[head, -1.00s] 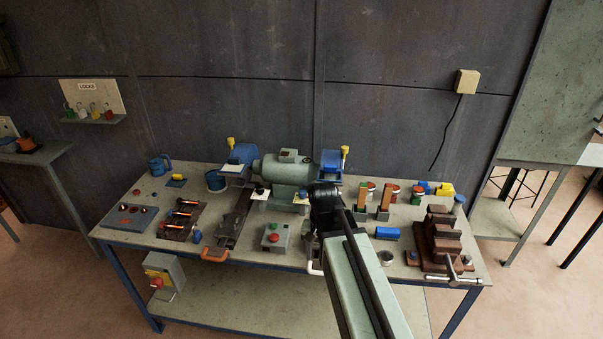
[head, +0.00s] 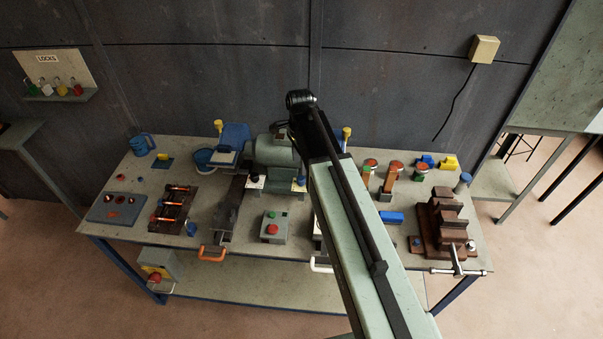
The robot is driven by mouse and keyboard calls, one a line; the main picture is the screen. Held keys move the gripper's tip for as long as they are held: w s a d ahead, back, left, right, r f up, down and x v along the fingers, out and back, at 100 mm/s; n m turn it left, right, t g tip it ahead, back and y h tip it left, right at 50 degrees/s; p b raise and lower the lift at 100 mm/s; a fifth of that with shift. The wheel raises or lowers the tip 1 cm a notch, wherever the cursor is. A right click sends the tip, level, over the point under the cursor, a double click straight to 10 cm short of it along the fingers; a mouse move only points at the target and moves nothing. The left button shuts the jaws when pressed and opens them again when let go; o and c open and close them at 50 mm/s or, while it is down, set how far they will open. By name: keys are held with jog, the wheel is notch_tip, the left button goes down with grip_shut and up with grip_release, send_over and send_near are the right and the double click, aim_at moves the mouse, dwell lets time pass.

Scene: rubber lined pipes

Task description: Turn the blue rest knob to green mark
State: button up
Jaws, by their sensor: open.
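The bench grinder (head: 276,150) stands at the back middle of the workbench. A blue knob (head: 300,184) sits on a pale plate at its lower right, beside my arm. A darker knob (head: 253,178) is on a similar plate at the lower left. I cannot make out a green mark by either knob. My gripper (head: 301,98) is at the dark far end of my arm, raised in front of the grinder's right side and apart from the knob in the picture. Its open jaws are too small and dark to tell apart. My arm hides the grinder's right wheel area.
A green and red button box (head: 274,227) stands in front of the grinder. Colored-top cans (head: 396,167), a blue block (head: 391,217) and a brown vise (head: 440,225) stand right of my arm. A tool tray (head: 172,209) and blue panel (head: 118,208) lie left.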

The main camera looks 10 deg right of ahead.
aim_at(300, 178)
notch_tip(300, 178, down, 8)
jog(key=b, duration=0.6)
jog(key=shift+r+b, duration=0.2)
jog(key=shift+b, duration=0.15)
jog(key=shift+r, duration=0.15)
grip_shut()
